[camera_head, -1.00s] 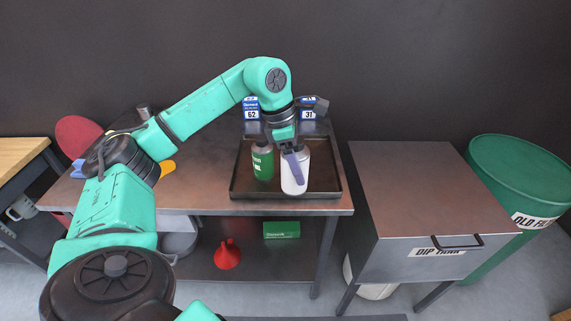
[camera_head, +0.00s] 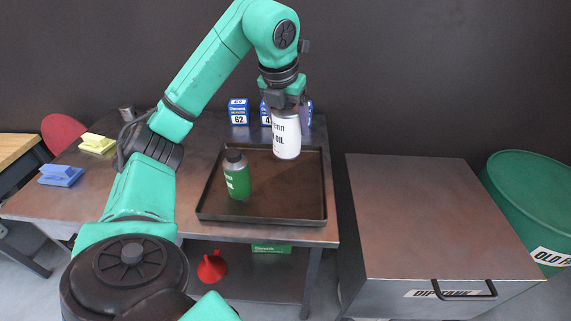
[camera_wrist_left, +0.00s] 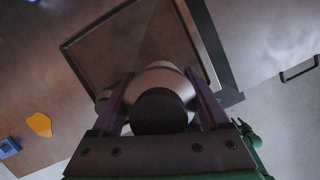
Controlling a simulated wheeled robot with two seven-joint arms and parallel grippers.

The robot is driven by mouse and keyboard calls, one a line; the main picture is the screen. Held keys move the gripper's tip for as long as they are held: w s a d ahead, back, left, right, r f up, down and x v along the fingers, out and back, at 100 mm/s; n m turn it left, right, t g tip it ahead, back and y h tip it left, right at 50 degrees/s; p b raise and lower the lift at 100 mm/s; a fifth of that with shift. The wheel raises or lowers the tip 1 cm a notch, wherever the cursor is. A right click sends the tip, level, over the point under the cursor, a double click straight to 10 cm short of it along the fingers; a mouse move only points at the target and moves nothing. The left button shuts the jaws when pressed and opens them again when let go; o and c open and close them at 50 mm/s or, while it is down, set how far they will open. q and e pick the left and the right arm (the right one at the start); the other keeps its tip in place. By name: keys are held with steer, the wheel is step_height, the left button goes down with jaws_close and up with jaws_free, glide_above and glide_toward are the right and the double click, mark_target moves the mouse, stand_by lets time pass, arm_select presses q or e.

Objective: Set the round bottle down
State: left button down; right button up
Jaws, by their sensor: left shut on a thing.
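In the head view the bottle appears raised above the right back part of a dark tray (camera_head: 262,217). In the left wrist view the bottle (camera_wrist_left: 163,76) and its dark cap sit between the two fingers (camera_wrist_left: 158,100), with the tray (camera_wrist_left: 100,52) beyond. A green bottle (camera_head: 238,182) with a dark cap stands in the tray, left of the white one. My right gripper is not in view.
Blue and white filter boxes (camera_head: 238,112) stand behind the tray on the workbench (camera_head: 207,140). Yellow (camera_head: 97,143) and blue (camera_head: 61,174) items lie at the left. A dip tank (camera_head: 430,215) stands to the right. The tray's front and right parts are clear.

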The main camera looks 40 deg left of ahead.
mark_target(284, 146)
arm_select(q)
steer(key=f, duration=0.3)
steer(key=s+f, duration=0.1)
steer(key=f, duration=0.2)
steer(key=shift+s+a+f, duration=0.1)
steer(key=shift+f, duration=0.05)
steer(key=x, duration=0.2)
steer(key=s+x, duration=0.1)
steer(key=x, duration=0.2)
steer(key=b+x, duration=0.1)
steer(key=x, duration=0.2)
steer(key=shift+s+d+f, duration=0.2)
steer(key=shift+d+f, duration=0.15)
steer(key=shift+f, duration=0.2)
steer(key=shift+w, duration=0.15)
steer(key=shift+f, duration=0.2)
jaws_free()
steer(key=shift+r, duration=0.1)
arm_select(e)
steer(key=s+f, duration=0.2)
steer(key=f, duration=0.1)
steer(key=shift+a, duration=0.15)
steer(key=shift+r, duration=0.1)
